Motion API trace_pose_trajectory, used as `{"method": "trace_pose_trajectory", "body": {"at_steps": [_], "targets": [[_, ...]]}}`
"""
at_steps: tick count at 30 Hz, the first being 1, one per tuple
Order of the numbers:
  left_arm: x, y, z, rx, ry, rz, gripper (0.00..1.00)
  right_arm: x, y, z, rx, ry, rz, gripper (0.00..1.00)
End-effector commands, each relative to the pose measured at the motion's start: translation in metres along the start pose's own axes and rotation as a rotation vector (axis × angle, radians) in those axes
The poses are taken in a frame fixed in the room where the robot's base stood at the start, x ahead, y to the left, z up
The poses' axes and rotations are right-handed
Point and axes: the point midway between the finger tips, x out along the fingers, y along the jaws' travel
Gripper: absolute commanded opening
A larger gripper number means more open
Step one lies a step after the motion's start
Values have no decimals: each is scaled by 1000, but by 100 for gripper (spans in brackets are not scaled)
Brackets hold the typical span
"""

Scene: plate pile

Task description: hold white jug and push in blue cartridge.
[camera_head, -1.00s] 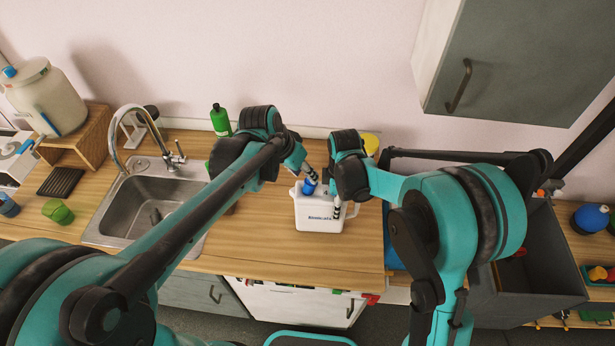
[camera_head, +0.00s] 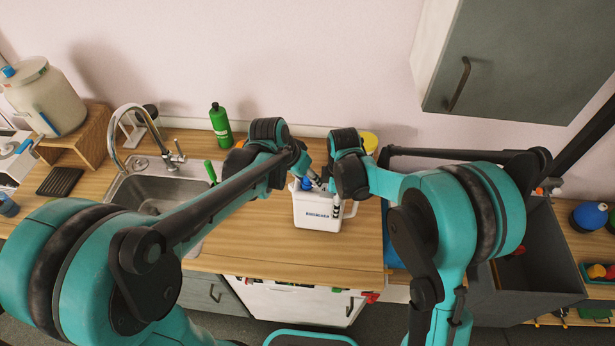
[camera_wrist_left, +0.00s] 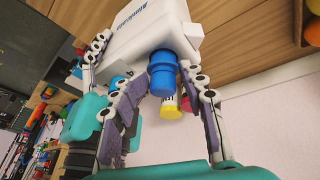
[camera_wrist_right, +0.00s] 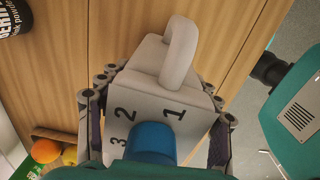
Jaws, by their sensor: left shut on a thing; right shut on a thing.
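The white jug (camera_head: 316,218) stands upright on the wooden counter. The right wrist view shows its handle (camera_wrist_right: 181,52) and the numbers 1, 2 and 3 on its top. The blue cartridge (camera_head: 306,184) sits at the jug's top and also shows in the left wrist view (camera_wrist_left: 162,74). My left gripper (camera_wrist_left: 163,92) is shut on the cartridge, with a finger on each side. My right gripper (camera_wrist_right: 160,122) is shut on the jug's body, one finger on each side. How deep the cartridge sits in the jug cannot be told.
A sink (camera_head: 150,188) with a tap lies to the left. A green bottle (camera_head: 221,126) stands at the wall, and a yellow-topped container (camera_head: 369,142) is behind my right gripper. A grey bin (camera_head: 535,270) is at the right. The counter in front of the jug is clear.

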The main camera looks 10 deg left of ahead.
Motion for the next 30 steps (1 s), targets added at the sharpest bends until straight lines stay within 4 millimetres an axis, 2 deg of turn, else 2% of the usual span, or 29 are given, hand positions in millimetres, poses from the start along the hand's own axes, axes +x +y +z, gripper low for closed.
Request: {"method": "trace_pose_trajectory", "body": {"at_steps": [4,5,6,7,9,26,30], "targets": [[3,-1,-4,0,11,-1,6,0,-4,-3,-10,3,-6,31],[4,-1,-3,0,11,-1,1,0,-4,-3,-10,3,-6,31],[4,-1,-3,0,11,-1,0,0,-4,-3,-11,3,-6,31],[4,-1,-3,0,11,-1,49,0,-4,-3,-11,3,-6,31],[4,-1,-3,0,10,-1,68,0,-3,-3,-10,3,-6,31],[3,1,-1,0,6,2,68,1,-1,-2,-5,3,-1,30],[-8,0,0,-1,6,2,68,1,0,-2,-4,2,0,30]]}}
